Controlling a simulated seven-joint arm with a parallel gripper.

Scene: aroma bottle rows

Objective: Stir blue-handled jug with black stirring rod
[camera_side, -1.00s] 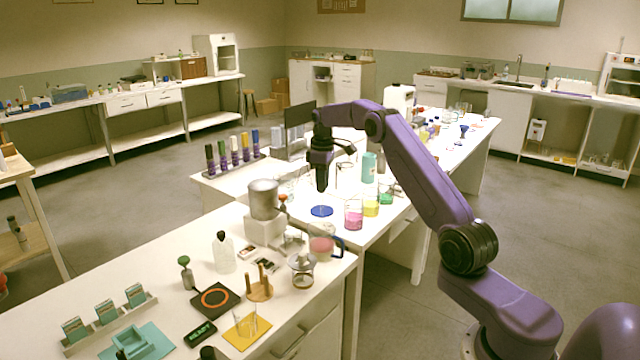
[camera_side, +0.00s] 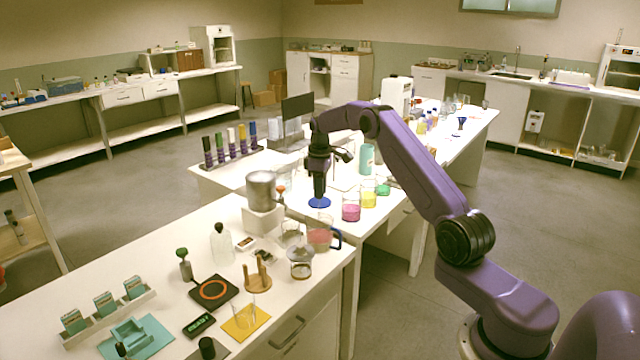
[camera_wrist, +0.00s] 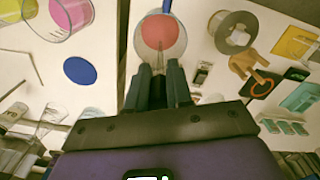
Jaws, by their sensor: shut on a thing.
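The blue-handled jug (camera_side: 319,238) is a clear vessel with pinkish-red contents, near the right edge of the front bench. Its blue handle points right. In the wrist view the jug (camera_wrist: 160,32) shows from above, just beyond my fingertips. My gripper (camera_side: 319,194) points down behind the jug in the side view, by a blue disc. In the wrist view my gripper (camera_wrist: 158,82) is shut on a dark thing between the fingers, which I take to be the black stirring rod (camera_wrist: 157,92). Most of the rod is hidden.
The blue disc (camera_side: 319,202) lies flat on the bench. Pink (camera_side: 351,208) and yellow (camera_side: 369,196) beakers stand right of it. A metal pot (camera_side: 262,188) stands on a white block at left. A glass vessel (camera_side: 300,264) stands in front of the jug.

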